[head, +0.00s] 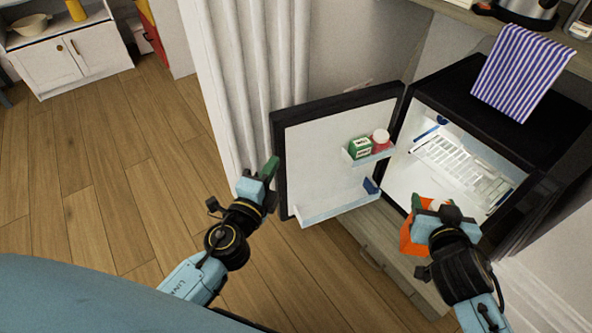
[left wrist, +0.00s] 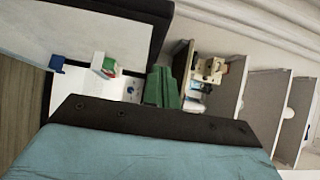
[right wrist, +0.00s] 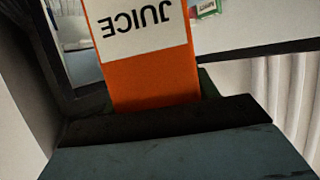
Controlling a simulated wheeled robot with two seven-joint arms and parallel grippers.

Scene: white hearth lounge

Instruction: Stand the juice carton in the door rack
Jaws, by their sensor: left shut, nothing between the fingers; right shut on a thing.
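The orange juice carton (head: 411,238) is held in my right gripper (head: 432,205), in front of the open fridge. In the right wrist view the carton (right wrist: 155,80) fills the middle, its white JUICE label upside down in the picture. The fridge door (head: 335,135) stands open to the left. Its lower door rack (head: 340,205) is a long pale shelf with a small blue piece at its right end. My left gripper (head: 271,168) is shut and empty beside the door's outer left edge; its green fingers (left wrist: 160,87) show in the left wrist view.
A small upper door shelf (head: 370,157) holds a green box (head: 359,147) and a red jar with a white lid (head: 380,138). The fridge interior (head: 455,160) has a white wire rack. A striped towel (head: 520,72) hangs over the fridge top.

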